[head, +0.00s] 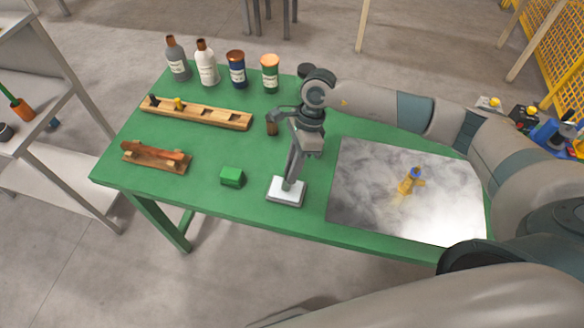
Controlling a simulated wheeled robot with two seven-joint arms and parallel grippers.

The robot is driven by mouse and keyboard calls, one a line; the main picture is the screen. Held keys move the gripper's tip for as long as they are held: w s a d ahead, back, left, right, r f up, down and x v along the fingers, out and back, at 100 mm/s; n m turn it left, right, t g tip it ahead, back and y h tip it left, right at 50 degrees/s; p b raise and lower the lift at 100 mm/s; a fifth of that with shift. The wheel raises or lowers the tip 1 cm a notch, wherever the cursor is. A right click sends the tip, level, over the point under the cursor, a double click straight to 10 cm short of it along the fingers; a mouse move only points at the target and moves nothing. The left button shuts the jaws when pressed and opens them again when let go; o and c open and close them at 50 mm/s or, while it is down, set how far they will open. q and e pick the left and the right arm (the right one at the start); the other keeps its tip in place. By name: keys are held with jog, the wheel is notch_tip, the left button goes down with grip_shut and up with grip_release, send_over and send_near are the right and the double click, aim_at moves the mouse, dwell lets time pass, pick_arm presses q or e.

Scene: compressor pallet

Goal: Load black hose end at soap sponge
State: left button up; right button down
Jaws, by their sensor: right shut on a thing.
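My right gripper (289,179) points down over a white pad (285,194) near the front edge of the green table. It is shut on a small dark thing at its tips, mostly hidden and too small to identify. The tips look very close to the pad; I cannot tell whether they touch. The white pad may be the soap sponge. A small black piece (153,100) and a yellow piece (178,104) sit in the left part of a wooden rack (215,116). My left gripper is not in view.
A green block (231,176) lies left of the pad, and a wooden stand (155,160) further left. Bottles (206,64) and jars (270,75) line the back edge. A grey plate (440,210) on the right carries a yellow and blue piece (409,181).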

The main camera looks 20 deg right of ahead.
jog(key=shift+r+p, duration=1.25)
jog(key=shift+r, duration=2.2)
jog(key=shift+a, duration=0.1)
jog(key=n, duration=0.2)
jog(key=r+n+b, duration=0.1)
jog(key=shift+s+a+g+h, duration=0.25)
jog(key=shift+a+g+h, duration=0.05)
jog(key=shift+a+g, duration=0.1)
jog(key=s+d+r+n+h+b, duration=0.5)
jog(key=n, duration=1.1)
jog(key=shift+n+g, duration=0.3)
jog(key=shift+g, duration=0.1)
